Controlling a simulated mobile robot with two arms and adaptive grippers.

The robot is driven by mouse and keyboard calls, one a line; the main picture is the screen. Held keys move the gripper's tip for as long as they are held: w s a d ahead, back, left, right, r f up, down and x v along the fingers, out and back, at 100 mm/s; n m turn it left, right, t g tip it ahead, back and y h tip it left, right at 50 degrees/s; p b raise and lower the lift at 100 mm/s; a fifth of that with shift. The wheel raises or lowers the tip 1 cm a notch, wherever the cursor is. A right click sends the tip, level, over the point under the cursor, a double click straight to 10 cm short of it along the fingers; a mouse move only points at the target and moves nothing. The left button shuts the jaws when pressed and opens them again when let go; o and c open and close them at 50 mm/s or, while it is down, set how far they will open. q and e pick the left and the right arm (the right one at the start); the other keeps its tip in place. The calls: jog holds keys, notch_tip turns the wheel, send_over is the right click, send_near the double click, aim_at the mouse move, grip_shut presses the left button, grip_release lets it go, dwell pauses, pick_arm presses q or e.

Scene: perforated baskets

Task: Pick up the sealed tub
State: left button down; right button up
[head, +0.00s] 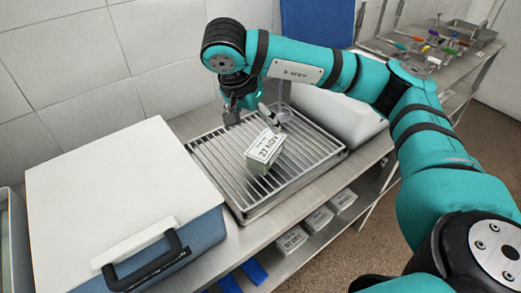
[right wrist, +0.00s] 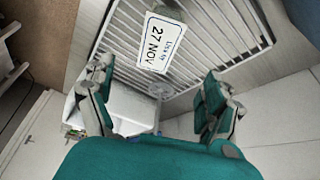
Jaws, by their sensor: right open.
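The sealed tub (head: 264,150) is a small pale box with a white date label. It sits on the slatted metal rack (head: 220,165) in the head view. Its label shows larger in the right wrist view (right wrist: 160,43) and reads 27 NOV; the label hides most of the tub there. My right gripper (head: 254,116) is open and empty, with its fingers pointing down just behind the tub. In the right wrist view its two fingers (right wrist: 158,80) are spread wide, and the tub lies beyond them, not between them. My left gripper is not in view.
A blue box with a white lid and black handle (head: 120,195) stands left of the rack. A white rounded container (head: 345,122) is right of it, behind my arm. Small labelled tubs (head: 291,240) stand on the lower shelf. A tiled wall is behind.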

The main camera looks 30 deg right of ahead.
send_over(266, 146)
jog(key=s+a, duration=0.1)
jog(key=a, duration=0.2)
jog(key=f, duration=0.2)
jog(key=f+b, duration=0.1)
jog(key=f, duration=0.2)
jog(key=shift+d+f, duration=0.2)
jog(key=shift+f, duration=0.1)
jog(key=x, duration=0.3)
jog(key=shift+w+d+f, duration=0.1)
jog(key=shift+w+d, duration=0.05)
jog(key=shift+w, duration=0.05)
jog(key=shift+d+f, duration=0.1)
jog(key=shift+f, duration=0.15)
jog(key=p+x, duration=0.1)
jog(key=x, duration=0.2)
jog(key=shift+s+d+f+p, duration=0.1)
jog(key=shift+f+p, duration=0.2)
jog(key=shift+f, duration=0.05)
jog(key=shift+d+f, duration=0.15)
jog(key=shift+f, duration=0.35)
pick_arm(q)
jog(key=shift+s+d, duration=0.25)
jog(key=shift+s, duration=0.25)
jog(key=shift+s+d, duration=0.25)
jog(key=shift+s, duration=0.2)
